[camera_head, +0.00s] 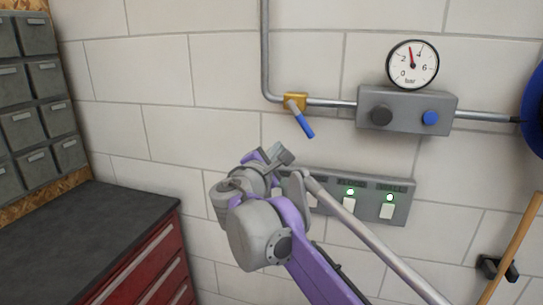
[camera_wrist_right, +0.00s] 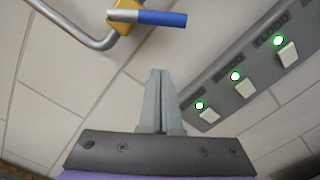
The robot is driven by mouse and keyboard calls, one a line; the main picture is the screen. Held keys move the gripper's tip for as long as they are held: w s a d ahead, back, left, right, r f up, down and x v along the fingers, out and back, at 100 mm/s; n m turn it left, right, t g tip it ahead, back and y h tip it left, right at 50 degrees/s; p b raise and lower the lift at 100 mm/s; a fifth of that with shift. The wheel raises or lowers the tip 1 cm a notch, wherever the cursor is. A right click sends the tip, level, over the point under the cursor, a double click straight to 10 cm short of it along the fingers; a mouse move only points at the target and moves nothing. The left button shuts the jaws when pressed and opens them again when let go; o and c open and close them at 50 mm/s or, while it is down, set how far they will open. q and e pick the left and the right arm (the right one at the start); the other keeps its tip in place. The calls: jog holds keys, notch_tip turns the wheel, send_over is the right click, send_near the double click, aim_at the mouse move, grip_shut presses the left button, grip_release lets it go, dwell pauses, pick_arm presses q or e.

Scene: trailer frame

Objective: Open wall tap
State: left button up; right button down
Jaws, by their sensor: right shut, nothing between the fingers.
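The wall tap has a yellow valve body (camera_head: 295,101) on a grey pipe and a blue-ended lever (camera_head: 305,127) slanting down to the right. In the right wrist view the valve body (camera_wrist_right: 125,10) and lever (camera_wrist_right: 160,18) show at the top, beyond my fingertips. My right gripper (camera_head: 284,153) is just below the lever in the head view. In the wrist view its two fingers (camera_wrist_right: 160,74) are shut together, empty and apart from the lever. My left gripper does not show.
A switch panel (camera_head: 372,185) with green lights sits right of my gripper, partly hidden by my arm. A gauge (camera_head: 412,65) stands above a grey box (camera_head: 405,100). A red cabinet (camera_head: 150,262) and grey bins (camera_head: 42,80) are at left. Wall left of the tap is clear.

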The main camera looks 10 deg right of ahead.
aim_at(301, 119)
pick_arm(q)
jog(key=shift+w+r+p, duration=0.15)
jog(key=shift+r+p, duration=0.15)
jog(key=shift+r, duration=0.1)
pick_arm(e)
jog(key=w+d+r, duration=0.2)
jog(key=d, duration=0.2)
jog(key=shift+w+d+r, duration=0.2)
jog(key=shift+w+d, duration=0.2)
